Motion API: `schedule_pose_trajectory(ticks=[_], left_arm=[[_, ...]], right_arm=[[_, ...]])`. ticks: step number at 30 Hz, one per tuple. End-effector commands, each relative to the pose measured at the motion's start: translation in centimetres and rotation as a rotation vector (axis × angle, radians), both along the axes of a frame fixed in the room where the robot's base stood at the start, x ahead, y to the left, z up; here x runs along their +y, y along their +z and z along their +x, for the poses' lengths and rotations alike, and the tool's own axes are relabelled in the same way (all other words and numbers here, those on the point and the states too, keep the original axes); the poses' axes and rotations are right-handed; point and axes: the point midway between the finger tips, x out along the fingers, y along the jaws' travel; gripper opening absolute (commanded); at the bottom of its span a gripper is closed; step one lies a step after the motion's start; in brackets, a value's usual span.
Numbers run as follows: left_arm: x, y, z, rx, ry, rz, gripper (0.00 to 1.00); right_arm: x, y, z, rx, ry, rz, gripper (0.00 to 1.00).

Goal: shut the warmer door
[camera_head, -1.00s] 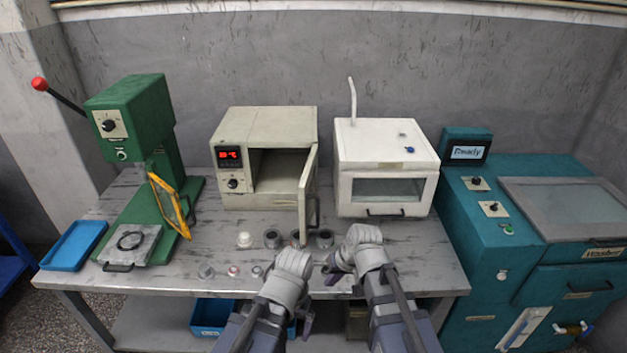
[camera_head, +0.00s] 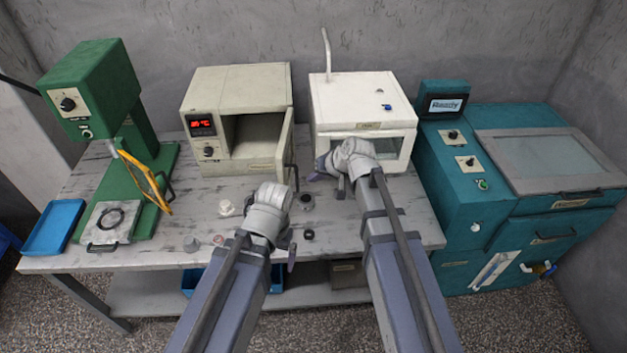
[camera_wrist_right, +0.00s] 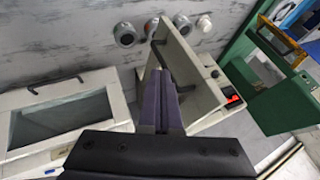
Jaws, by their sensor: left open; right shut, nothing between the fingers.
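The warmer (camera_head: 237,82) is a beige box with a red display, left of the white box on the bench. Its door (camera_head: 286,140) stands open, swung out toward the front from the right side of the opening. My right gripper (camera_head: 320,172) is shut and empty, just right of the door, in front of the white box. In the right wrist view its closed fingers (camera_wrist_right: 158,105) overlap the door's edge, near the dark handle (camera_wrist_right: 158,55); I cannot tell whether they touch. My left gripper (camera_head: 287,242) is open, low over the front of the bench; its fingers are partly hidden.
The white box (camera_head: 362,98) stands close on the right. A green press (camera_head: 95,85) with a yellow guard (camera_head: 146,180) stands left. Small parts, including a white one (camera_head: 226,208), lie on the bench before the warmer. A teal washer (camera_head: 455,215) is at right.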

Motion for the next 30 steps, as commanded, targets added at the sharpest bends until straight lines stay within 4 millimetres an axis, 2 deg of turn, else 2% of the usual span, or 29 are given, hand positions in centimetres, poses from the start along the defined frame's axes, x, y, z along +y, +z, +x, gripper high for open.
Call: schedule_pose_trajectory(ticks=[1, 11, 13, 19, 30], left_arm=[[0.0, -1.6, 0.0, 0.000, -0.002, 0.000, 1.00], [0.0, -5.9, 0.0, 0.000, -0.001, 0.001, 1.00], [0.0, -5.3, 0.0, 0.000, -0.001, 0.001, 1.00], [0.0, -5.3, 0.0, 0.000, -0.001, 0.001, 1.00], [0.0, -5.3, 0.0, 0.000, -0.001, 0.001, 1.00]], right_arm=[[0.5, -1.6, 0.7, 0.000, 0.002, -0.001, 0.00], [2.7, -5.9, 3.1, 0.001, 0.003, -0.001, 0.00], [3.8, -5.4, 3.2, 0.000, 0.004, -0.001, 0.00], [6.0, -5.3, 3.5, 0.001, 0.003, -0.001, 0.00], [6.6, -5.3, 3.6, 0.001, 0.001, -0.001, 0.00]])
